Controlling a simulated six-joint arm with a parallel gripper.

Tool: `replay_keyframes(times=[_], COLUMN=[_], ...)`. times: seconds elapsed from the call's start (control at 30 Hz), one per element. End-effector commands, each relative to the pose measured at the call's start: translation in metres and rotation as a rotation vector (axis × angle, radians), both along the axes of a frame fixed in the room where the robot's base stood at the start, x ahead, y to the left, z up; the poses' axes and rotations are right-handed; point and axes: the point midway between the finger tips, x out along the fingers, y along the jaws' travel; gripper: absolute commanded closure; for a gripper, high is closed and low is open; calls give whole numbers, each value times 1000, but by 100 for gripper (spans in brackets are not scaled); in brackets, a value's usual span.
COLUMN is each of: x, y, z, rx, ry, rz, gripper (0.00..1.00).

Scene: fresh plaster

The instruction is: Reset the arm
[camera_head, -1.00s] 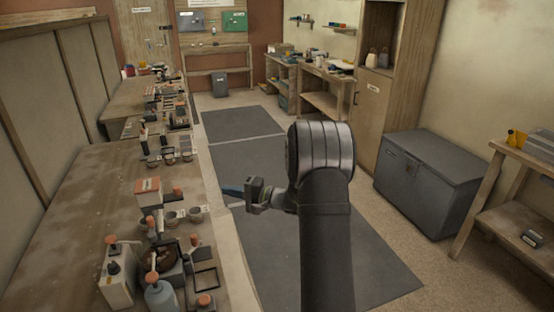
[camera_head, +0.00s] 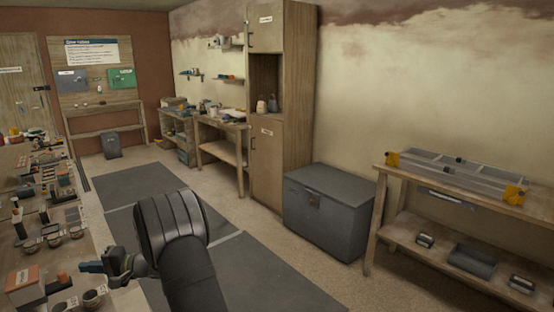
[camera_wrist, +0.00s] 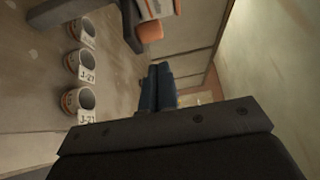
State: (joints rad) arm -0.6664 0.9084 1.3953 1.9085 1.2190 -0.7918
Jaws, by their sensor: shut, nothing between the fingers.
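My gripper (camera_head: 92,267) is at the lower left of the head view, pointing left toward the edge of the long wooden bench (camera_head: 20,245). In the wrist view its two dark blue fingers (camera_wrist: 157,88) lie side by side, shut with nothing between them. Three small labelled cups (camera_wrist: 77,67) stand in a row on the bench to the left of the fingers, apart from them. A box with an orange part (camera_wrist: 150,28) is above the fingers in the wrist view.
A dark grey chest (camera_head: 330,210) stands by the right wall. A wooden shelf table (camera_head: 455,185) with a clear-topped frame is at the right. A tall cabinet (camera_head: 268,160) stands behind the chest. Dark mats (camera_head: 270,275) cover open floor in the middle.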

Motion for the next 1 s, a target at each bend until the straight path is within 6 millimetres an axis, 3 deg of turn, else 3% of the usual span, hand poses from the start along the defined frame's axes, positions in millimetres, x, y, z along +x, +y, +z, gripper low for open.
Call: replay_keyframes(times=[0.2,0.5,0.87,1.0], x=[-15,-17,-17,-34], y=[10,11,11,16], z=[0,0,0,7], rx=[0,0,-1,-30], ry=[0,-1,-1,-14], rz=[6,6,7,59], gripper=[100,100,31,4])
